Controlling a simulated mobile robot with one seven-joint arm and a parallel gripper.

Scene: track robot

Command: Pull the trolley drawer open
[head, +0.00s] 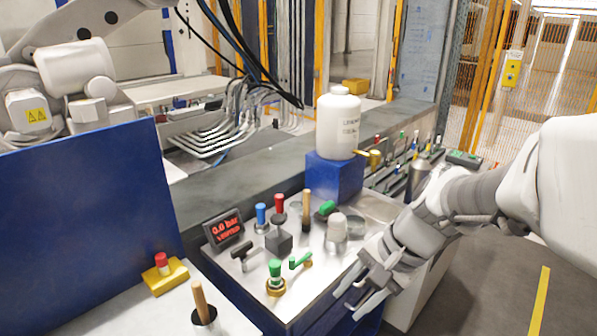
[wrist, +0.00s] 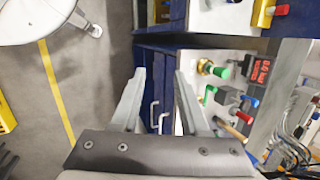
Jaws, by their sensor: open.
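The trolley has a blue body with a pale metal top (head: 312,278) that carries several valves and fittings. In the wrist view its blue front (wrist: 152,62) shows two white bar handles, one (wrist: 154,115) left of the other (wrist: 163,122). The drawer fronts look closed, and they are mostly hidden in the head view. My gripper (head: 352,301) is at the trolley's front right edge. In the wrist view my gripper (wrist: 161,76) is open and empty, its fingers either side of the handles in the picture. I cannot tell the remaining gap, but no contact shows.
A display (head: 224,229) and colored valves stand on the trolley top. A white bottle (head: 339,122) stands on a blue block (head: 334,176) behind. A blue panel (head: 90,215) is at the left. Open floor (head: 480,285) lies to the right.

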